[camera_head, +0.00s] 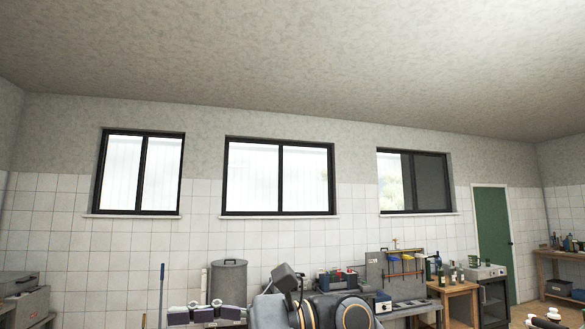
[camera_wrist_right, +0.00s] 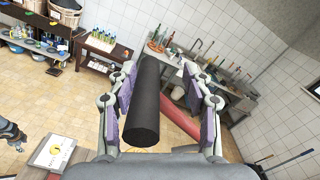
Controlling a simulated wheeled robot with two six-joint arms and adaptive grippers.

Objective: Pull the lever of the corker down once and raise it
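In the right wrist view a thick black cylindrical grip (camera_wrist_right: 143,118), which looks like the lever's handle, stands between the fingers of my right gripper (camera_wrist_right: 160,95). The purple pads are spread on both sides of it, with a gap showing on its right, so the gripper looks open around it. A red bar (camera_wrist_right: 181,122) runs slantwise behind the grip; I cannot tell whether it is part of the corker. In the head view a gripper with purple pads (camera_head: 205,313) shows low at the picture's bottom, apparently my right one. The corker's body cannot be made out.
The head view looks high, at wall and ceiling. A bench with a tool board (camera_head: 400,263), a grey drum (camera_head: 228,282) and a wooden stand with bottles (camera_head: 455,289) line the wall. In the right wrist view a table with bottles (camera_wrist_right: 103,48) stands beyond open tiled floor.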

